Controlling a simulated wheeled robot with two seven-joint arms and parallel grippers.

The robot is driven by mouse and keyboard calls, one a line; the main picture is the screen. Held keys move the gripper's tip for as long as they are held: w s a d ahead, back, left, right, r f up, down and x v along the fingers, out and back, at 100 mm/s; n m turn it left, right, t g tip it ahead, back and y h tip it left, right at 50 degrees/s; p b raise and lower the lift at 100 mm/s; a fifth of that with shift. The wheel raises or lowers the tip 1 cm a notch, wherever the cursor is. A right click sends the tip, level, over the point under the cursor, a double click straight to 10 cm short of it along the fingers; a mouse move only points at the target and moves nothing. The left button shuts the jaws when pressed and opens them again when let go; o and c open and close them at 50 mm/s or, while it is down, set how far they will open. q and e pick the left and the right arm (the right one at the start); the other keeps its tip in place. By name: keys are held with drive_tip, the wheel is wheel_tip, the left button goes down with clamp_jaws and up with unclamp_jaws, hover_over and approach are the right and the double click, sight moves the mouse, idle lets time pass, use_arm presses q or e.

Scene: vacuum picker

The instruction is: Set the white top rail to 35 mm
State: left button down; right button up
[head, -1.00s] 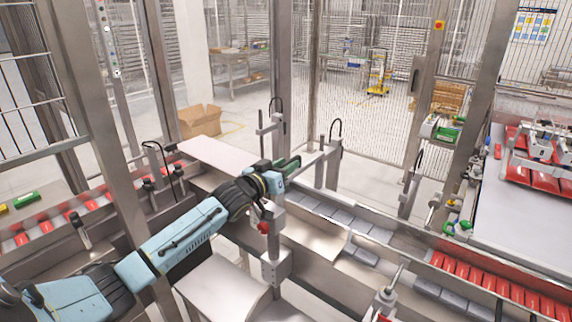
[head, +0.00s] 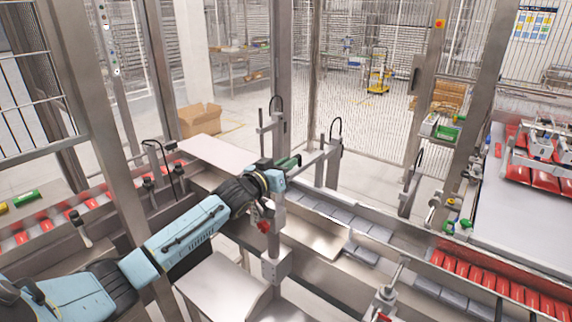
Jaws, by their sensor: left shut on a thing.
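My left gripper (head: 274,182) is at the top of a steel upright post (head: 276,225) beside the conveyor, in the middle of the head view. It is shut on a part at the post top, which the gripper and wrist mostly hide. A red knob (head: 263,227) sits on the near side of this post, just below my wrist. A green piece (head: 289,161) shows just behind the gripper, near a horizontal steel bar (head: 316,158). I cannot make out the white top rail or any scale reading. My right gripper is not in view.
Grey packs (head: 342,217) lie along the conveyor channel, with red packs (head: 470,272) at the right. Steel frame uprights (head: 110,140) stand close to my left arm. Another post with a red knob (head: 386,296) stands at the lower front. A cardboard box (head: 200,120) is behind.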

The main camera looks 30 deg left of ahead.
use_arm(q)
wheel_tip(320, 180, down, 3)
drive_tip(key=shift+f+b, duration=0.1)
drive_tip(key=shift+b, duration=0.4)
drive_tip(key=c, duration=1.5)
unclamp_jaws()
drive_tip(key=shift+d+r, duration=0.1)
drive_tip(key=shift+r, duration=0.1)
drive_tip(key=s, duration=0.9)
drive_tip(key=s+a+b, duration=0.1)
drive_tip(key=s, duration=0.3)
drive_tip(key=shift+s, duration=0.2)
